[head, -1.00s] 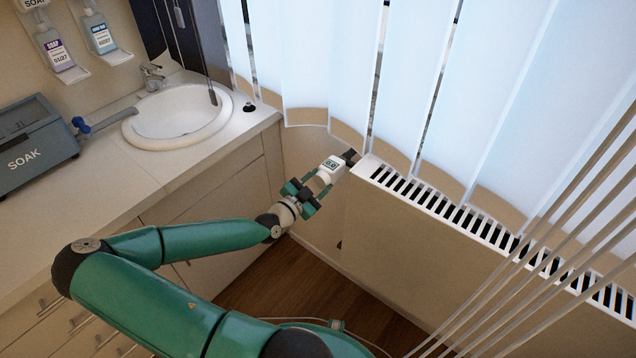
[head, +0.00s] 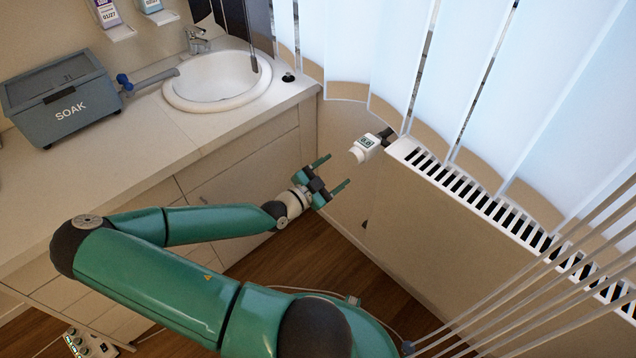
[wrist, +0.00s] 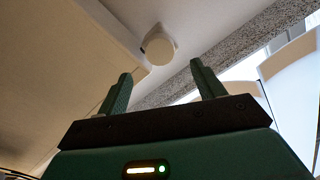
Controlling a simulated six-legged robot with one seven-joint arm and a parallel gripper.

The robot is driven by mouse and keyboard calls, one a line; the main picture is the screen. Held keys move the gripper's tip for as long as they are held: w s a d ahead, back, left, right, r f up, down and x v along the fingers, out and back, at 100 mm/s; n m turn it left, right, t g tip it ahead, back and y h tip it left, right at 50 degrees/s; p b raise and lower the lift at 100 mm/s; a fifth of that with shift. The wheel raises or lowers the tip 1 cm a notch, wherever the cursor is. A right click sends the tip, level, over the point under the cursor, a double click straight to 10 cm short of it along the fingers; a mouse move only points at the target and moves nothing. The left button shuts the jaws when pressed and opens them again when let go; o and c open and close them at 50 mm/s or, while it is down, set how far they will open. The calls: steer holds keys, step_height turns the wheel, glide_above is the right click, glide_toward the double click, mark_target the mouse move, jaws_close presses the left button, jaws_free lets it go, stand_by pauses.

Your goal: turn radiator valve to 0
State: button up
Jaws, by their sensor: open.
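The display appears to read 0.0, though the digits are small. My gripper (head: 334,171) is open and empty, to the lower left of the valve and apart from it. In the wrist view the valve's round white end (wrist: 158,48) shows above and between my two green fingers (wrist: 160,84). Nothing is between the fingers.
A counter (head: 150,150) with a round sink (head: 218,78) and a grey SOAK box (head: 62,100) stands at the left. Vertical blinds (head: 400,50) hang behind the radiator. Pale cords or rods (head: 560,270) cross the right side. Wooden floor (head: 300,255) shows below my arm.

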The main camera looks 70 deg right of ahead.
steer(key=v, duration=0.6)
steer(key=shift+a, duration=0.1)
stand_by(0.4)
steer(key=w+a+r+m+t+y, duration=0.15)
steer(key=w+a+m+y, duration=0.35)
steer(key=a+m, duration=0.65)
steer(key=w+a+r+m+t+y, duration=0.15)
steer(key=w+a+m+y, duration=0.5)
steer(key=m, duration=0.75)
steer(key=a+r+m+t+y, duration=0.5)
steer(key=a+r+m+t, duration=0.4)
steer(key=a+r+m, duration=0.9)
steer(key=s+a+r, duration=0.1)
steer(key=a+r, duration=0.2)
steer(key=r, duration=0.2)
steer(key=shift+r+t, duration=0.3)
steer(key=shift+r, duration=0.05)
